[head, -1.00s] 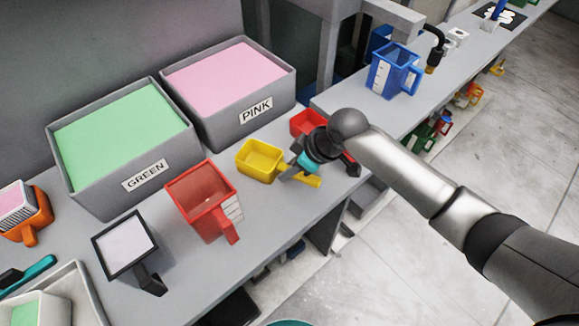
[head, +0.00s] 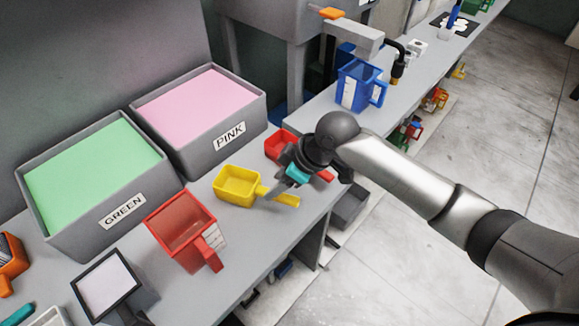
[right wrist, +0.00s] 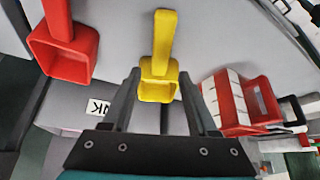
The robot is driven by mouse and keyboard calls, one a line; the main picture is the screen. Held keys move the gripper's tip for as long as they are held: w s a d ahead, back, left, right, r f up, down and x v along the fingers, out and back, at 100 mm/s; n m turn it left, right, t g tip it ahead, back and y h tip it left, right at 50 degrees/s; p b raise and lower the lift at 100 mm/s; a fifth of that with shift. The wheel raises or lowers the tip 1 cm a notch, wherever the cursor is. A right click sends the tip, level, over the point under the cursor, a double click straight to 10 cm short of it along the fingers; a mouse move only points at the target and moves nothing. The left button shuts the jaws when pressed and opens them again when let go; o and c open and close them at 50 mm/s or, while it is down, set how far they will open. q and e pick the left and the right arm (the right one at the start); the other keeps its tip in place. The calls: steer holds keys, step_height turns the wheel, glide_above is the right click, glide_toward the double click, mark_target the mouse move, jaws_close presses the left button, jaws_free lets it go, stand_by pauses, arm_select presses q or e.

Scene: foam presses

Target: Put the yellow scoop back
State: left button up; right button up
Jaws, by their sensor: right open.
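The yellow scoop (head: 236,187) lies on the grey bench in front of the pink and green bins, its handle pointing right toward the bench's front edge. My right gripper (head: 279,187) is at the handle, partly hiding it in the head view. In the right wrist view, the yellow scoop (right wrist: 163,40) shows between the two spread fingers of my right gripper (right wrist: 162,78), with a gap on each side. The fingers are open and hold nothing. My left gripper is not in view.
A red scoop (head: 276,148) sits just behind my gripper. A red jug (head: 181,228) stands to the left of the yellow scoop. The PINK bin (head: 231,136) and GREEN bin (head: 124,212) stand behind. A blue jug (head: 358,86) is farther along the bench.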

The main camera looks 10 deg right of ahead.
steer(key=v, duration=0.7)
steer(key=shift+p, duration=0.45)
steer(key=shift+s, duration=0.1)
